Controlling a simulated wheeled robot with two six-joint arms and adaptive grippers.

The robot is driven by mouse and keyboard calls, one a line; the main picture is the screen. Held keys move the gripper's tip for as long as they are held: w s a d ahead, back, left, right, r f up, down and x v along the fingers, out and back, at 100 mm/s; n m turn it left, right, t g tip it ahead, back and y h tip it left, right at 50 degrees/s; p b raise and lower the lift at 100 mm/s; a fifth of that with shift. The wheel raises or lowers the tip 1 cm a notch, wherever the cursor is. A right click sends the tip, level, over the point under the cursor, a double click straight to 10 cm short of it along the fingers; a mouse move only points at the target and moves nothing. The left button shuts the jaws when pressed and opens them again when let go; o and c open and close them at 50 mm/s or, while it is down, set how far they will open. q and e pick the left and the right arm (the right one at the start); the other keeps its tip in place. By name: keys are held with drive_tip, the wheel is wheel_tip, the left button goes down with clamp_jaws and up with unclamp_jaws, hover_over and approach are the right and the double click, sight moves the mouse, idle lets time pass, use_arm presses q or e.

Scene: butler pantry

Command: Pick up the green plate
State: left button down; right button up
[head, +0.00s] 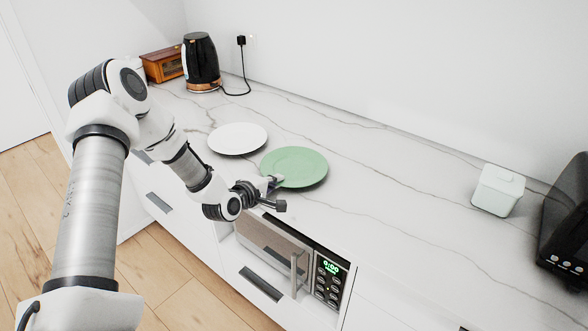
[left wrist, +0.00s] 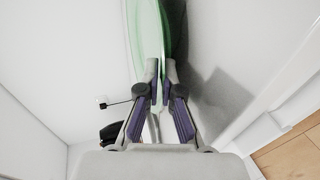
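The green plate (head: 297,166) lies on the marble counter, right of and nearer than a white plate (head: 238,138). My left gripper (head: 273,184) is at the plate's near left rim, above the counter's front edge. In the left wrist view, the green plate (left wrist: 150,30) shows almost edge-on, and its rim runs between the two fingertips (left wrist: 161,82). The fingers are close together with the rim between them, so the gripper looks shut on it. The plate appears to rest on the counter. My right gripper is in neither view.
A microwave (head: 275,247) is built in below the counter edge. A pale canister (head: 498,190) and a black appliance (head: 567,225) stand at the right. The counter between plate and canister is clear.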

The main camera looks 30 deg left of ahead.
use_arm(q)
drive_tip(key=shift+w+r, duration=0.1)
drive_tip(key=shift+r, duration=0.55)
wheel_tip(320, 180, up, 2)
drive_tip(key=s+d+r+p, duration=0.1)
drive_tip(key=s+d+p, duration=0.1)
drive_tip(key=s, duration=0.5)
drive_tip(key=s+d+p, duration=0.2)
drive_tip(key=s+d, duration=0.2)
drive_tip(key=s, duration=0.3)
drive_tip(key=shift+s+d+r+p, duration=0.2)
drive_tip(key=shift+s+r+p, duration=0.1)
drive_tip(key=shift+s+r, duration=0.1)
